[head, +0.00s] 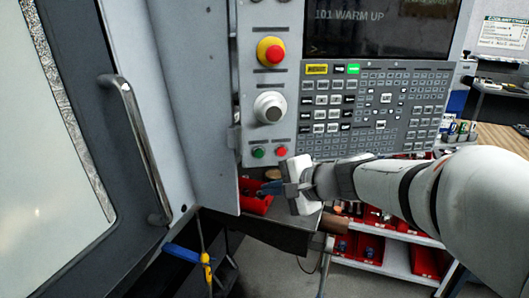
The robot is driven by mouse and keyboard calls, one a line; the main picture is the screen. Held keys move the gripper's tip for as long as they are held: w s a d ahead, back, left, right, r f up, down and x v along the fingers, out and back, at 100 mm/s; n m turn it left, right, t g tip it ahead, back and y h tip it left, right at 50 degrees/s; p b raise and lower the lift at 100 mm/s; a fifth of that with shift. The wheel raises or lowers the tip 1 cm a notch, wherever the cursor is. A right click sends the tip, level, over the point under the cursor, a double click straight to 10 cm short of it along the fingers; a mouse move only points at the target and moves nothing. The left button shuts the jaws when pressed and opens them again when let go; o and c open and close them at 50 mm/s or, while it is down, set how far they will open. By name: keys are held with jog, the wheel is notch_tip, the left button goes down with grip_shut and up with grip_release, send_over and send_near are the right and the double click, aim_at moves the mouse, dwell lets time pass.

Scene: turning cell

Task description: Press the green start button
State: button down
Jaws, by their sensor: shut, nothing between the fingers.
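The green start button (258,153) is a small round button low on the machine's control panel (262,98). A small red button (281,151) sits just to its right. My gripper (262,189) is shut and empty, with its fingers pointing left. In the picture its fingertips are below the green button and apart from it. I cannot tell how far the fingertips stand in front of the panel. The green button is in full view.
Above are a red emergency stop (271,51), a grey knob (270,107) and a keypad (375,108) under a screen (380,27). The machine door with its handle (139,145) is at left. Red bins (357,245) stand on a white shelf below my arm.

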aim_at(265, 158)
jog(key=shift+w+r+m+t, duration=0.2)
jog(key=shift+w+m+t, duration=0.15)
jog(key=shift+w, duration=0.3)
jog(key=shift+w+r+m+t, duration=0.15)
jog(key=shift+w+m+t, duration=0.1)
jog(key=shift+w+m, duration=0.3)
jog(key=shift+w, duration=0.1)
jog(key=w, duration=0.3)
jog(key=w+a+p, duration=0.1)
jog(key=w, duration=0.4)
jog(key=shift+w+a, duration=0.3)
jog(key=shift+a, duration=0.05)
jog(key=shift+w, duration=0.15)
dwell(1.0)
jog(key=shift+w, duration=0.25)
